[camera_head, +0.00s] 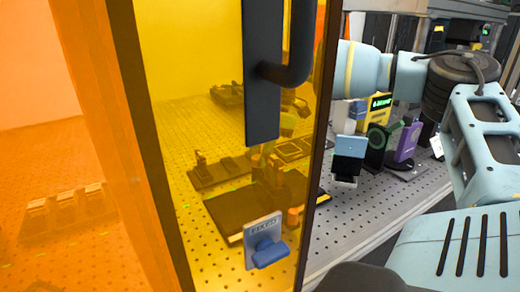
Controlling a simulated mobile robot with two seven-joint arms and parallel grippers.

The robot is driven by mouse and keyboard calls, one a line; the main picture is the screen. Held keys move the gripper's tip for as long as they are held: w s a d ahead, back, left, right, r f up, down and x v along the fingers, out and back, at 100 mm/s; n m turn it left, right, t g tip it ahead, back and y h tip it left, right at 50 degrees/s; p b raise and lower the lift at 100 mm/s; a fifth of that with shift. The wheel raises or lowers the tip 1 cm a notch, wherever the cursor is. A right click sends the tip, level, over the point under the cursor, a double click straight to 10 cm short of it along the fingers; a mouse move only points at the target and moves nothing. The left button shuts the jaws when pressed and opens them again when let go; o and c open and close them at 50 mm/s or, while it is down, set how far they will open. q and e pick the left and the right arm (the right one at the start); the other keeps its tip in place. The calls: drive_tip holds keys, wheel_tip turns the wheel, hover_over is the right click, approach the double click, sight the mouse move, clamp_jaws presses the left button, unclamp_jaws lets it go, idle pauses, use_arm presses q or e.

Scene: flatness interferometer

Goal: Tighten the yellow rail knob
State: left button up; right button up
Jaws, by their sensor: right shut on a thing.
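My right arm comes in from the right and passes behind the amber door panel (190,70). My right gripper (270,178) shows dimly through the panel, pointing down over a dark plate (235,212) on the perforated table. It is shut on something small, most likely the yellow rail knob. The amber tint makes yellow parts hard to pick out, so I cannot make out the knob's outline or how far it is turned. My left gripper is not in view.
The door has a dark handle (264,75) and a blue latch knob (270,253) on a grey plate. Low dark blocks (218,172) stand behind it. A purple device (408,140) and a yellow display box (376,112) stand farther right. The perforated table (355,210) is bare in front of them.

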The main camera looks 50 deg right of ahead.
drive_tip(key=m+t, duration=0.1)
drive_tip(key=m, duration=0.1)
drive_tip(key=m+p, duration=0.1)
drive_tip(key=m, duration=0.1)
drive_tip(key=shift+s+r+m+t+h, duration=0.15)
drive_tip(key=shift+m+t+h, duration=0.15)
drive_tip(key=shift+t+h, duration=0.1)
drive_tip(key=m+t+p, duration=0.1)
drive_tip(key=m, duration=0.2)
drive_tip(key=shift+a+h, duration=0.1)
drive_tip(key=shift+h, duration=0.3)
drive_tip(key=shift+m+h+p, duration=0.4)
drive_tip(key=shift+m, duration=0.8)
drive_tip(key=o, duration=1)
